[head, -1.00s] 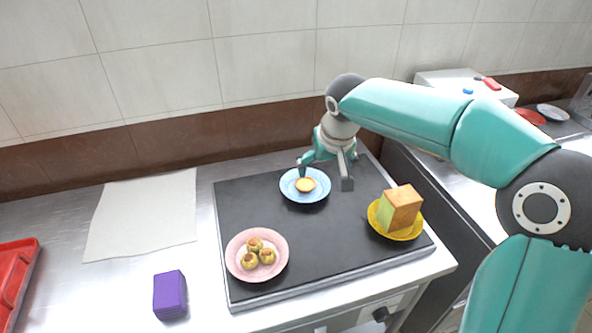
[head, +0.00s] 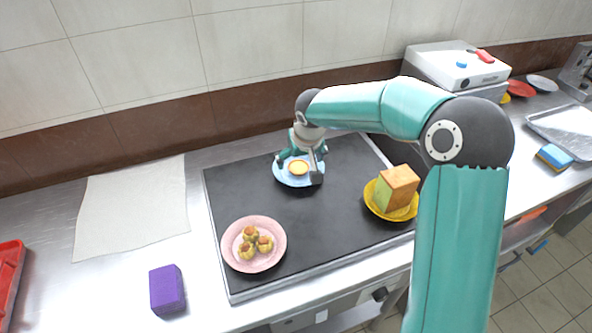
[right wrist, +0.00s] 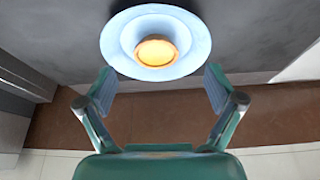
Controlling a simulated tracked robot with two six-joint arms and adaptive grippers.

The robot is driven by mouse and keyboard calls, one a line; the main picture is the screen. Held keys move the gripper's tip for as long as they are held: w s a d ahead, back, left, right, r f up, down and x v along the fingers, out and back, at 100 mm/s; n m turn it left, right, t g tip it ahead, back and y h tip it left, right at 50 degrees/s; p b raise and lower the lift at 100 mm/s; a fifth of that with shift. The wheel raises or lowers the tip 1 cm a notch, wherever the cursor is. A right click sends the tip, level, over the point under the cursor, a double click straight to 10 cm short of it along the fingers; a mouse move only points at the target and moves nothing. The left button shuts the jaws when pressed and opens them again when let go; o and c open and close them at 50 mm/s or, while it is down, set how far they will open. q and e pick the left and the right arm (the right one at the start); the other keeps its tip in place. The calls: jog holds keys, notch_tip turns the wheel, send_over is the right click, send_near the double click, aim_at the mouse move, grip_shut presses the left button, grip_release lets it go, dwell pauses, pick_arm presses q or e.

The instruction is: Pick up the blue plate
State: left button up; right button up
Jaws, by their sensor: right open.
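The blue plate (head: 291,181) lies on the dark griddle top towards the back, with a small round tart (head: 298,168) on it. I cannot tell whether a finger touches the plate. My left gripper does not show.
The dark griddle (head: 315,232) also bears a pink plate (head: 234,257) with 3 small pastries and a yellow plate (head: 372,205) with a block-shaped food. A purple block (head: 167,290), a pale cloth (head: 130,210) and a red tray (head: 10,275) are to the left. The tiled wall is close behind.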

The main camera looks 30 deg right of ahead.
aim_at(298, 166)
jog(key=shift+w+d+p+x, duration=0.2)
jog(key=shift+p+x, duration=0.2)
jog(key=shift+x, duration=0.95)
jog(key=shift+w+d+p+x, duration=0.1)
jog(key=shift+d+p+x, duration=0.2)
jog(key=shift+x, duration=1.1)
jog(key=shift+a+r, duration=0.15)
jog(key=shift+r, duration=0.05)
jog(key=c, duration=1.2)
jog(key=shift+c, duration=0.5)
jog(key=shift+r, duration=0.1)
